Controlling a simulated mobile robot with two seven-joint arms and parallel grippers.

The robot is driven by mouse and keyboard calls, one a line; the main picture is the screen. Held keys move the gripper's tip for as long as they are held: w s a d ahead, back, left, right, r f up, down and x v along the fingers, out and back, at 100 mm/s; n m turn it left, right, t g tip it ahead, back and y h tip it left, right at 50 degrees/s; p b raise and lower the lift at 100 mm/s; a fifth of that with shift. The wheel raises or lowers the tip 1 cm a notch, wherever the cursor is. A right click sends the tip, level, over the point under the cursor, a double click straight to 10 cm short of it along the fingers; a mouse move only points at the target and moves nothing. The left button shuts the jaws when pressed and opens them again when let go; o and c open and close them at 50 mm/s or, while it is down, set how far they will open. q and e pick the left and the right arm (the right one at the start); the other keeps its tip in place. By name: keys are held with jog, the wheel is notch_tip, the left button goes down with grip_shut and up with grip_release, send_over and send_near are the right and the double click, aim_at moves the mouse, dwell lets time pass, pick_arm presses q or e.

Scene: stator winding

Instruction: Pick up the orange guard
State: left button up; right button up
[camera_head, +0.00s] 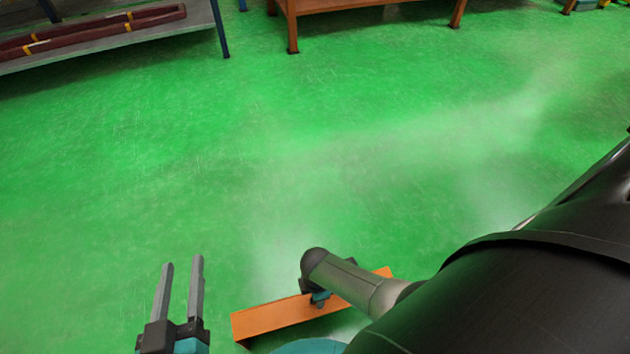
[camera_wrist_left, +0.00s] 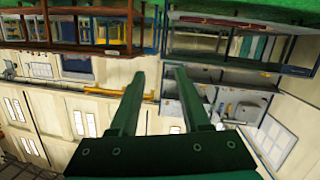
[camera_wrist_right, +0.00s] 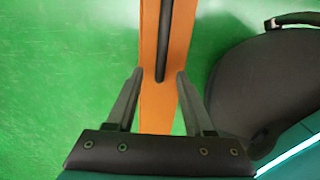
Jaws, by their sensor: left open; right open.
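The orange guard (camera_head: 262,319) is a long, flat orange piece low at the bottom of the head view, partly hidden by my right arm. It runs up and down the middle of the right wrist view (camera_wrist_right: 151,45), with a dark bar (camera_wrist_right: 166,42) along it. My right gripper (camera_wrist_right: 160,76) is open, with its fingertips on either side of the guard in that view. I cannot tell whether they touch it or how far above it they are. My left gripper (camera_head: 182,262) is open and empty, left of the guard, fingers pointing up in the picture.
The green floor (camera_head: 250,150) is wide and clear. A grey shelf (camera_head: 110,46) with dark red bars stands at the back left, and an orange-brown table (camera_head: 370,6) at the back. A black rounded body (camera_wrist_right: 262,85) is right of the guard in the right wrist view.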

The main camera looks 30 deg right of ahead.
jog(key=shift+f, duration=0.25)
grip_shut()
dwell(0.5)
dwell(0.9)
jog(key=shift+w, duration=0.1)
